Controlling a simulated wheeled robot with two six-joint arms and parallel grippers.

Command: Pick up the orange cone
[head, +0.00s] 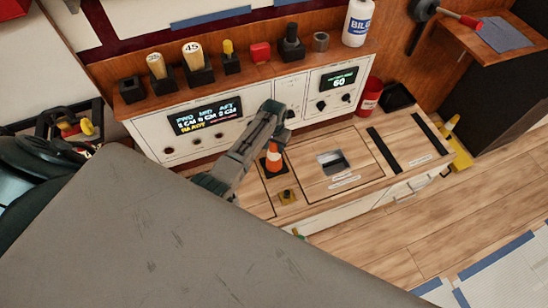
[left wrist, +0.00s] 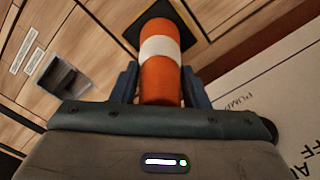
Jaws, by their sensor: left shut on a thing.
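The orange cone (head: 274,158) has a white band and a dark square base. It stands upright at the wooden console top, left of a recessed panel. My left gripper (head: 272,138) comes over it from the left and hides its upper part in the head view. In the left wrist view the cone (left wrist: 160,70) lies between the two fingers of my left gripper (left wrist: 160,88), which are shut on it. Its dark base shows beyond them; I cannot tell whether it touches the wood. My right gripper is not in view.
Behind is a white panel with a lit display (head: 205,116) and a smaller display (head: 338,79). Knobs and blocks line the ledge above. A red container (head: 369,96) stands to the right.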

